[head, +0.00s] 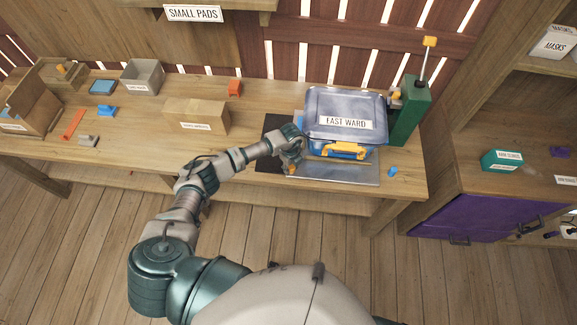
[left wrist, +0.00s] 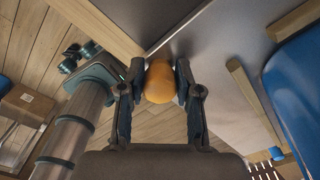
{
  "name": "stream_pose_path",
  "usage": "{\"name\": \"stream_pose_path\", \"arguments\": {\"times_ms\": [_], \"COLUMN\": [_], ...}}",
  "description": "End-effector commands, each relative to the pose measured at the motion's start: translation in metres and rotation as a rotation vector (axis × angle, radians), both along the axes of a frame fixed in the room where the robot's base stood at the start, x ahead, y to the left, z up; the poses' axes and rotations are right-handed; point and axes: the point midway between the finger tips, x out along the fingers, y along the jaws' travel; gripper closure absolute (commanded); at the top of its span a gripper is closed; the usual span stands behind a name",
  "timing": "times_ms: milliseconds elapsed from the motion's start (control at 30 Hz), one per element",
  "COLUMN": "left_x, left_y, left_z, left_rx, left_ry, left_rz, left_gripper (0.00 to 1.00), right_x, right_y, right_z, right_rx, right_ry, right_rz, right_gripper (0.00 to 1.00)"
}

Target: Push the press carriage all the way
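A grey metal plate (head: 352,176) lies at the front right of the bench and shows in the left wrist view (left wrist: 217,50). I cannot tell for sure whether it belongs to the press carriage. A blue lidded bin (head: 345,105) labelled EAST WARD, with a yellow latch (head: 345,150), stands over it. My left gripper (head: 292,165) is at the plate's left front corner, left of the bin. In the left wrist view its fingers (left wrist: 159,85) sit against both sides of an orange-yellow knob (left wrist: 159,78). My right gripper is not in view.
A green post (head: 408,112) with a yellow-tipped lever (head: 429,42) stands right of the bin. A small blue piece (head: 392,172) lies near the bench's front edge. A black mat (head: 270,163) is beside my left gripper. A wooden box (head: 195,116) stands further left.

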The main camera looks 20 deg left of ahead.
Motion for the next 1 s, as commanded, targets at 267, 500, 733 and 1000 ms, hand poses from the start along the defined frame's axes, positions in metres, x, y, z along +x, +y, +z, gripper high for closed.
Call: {"name": "stream_pose_path", "arguments": {"times_ms": [267,500,733,1000], "left_x": [0.000,0.001,0.002,0.002], "left_y": [0.000,0.003,0.003,0.003], "left_z": [0.000,0.012,0.061,0.108], "left_rx": [0.004,0.003,0.002,0.002], "left_ry": [0.000,-0.002,-0.005,-0.001], "left_rz": [0.001,0.002,0.000,0.001], "left_gripper": [0.43,0.43,0.43,0.43], "right_x": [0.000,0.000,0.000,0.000], "right_y": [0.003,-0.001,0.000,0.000], "right_z": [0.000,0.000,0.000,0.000], "right_rx": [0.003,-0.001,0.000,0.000], "right_ry": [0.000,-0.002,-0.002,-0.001], "right_rz": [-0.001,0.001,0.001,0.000], "right_gripper": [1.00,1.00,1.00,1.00]}}
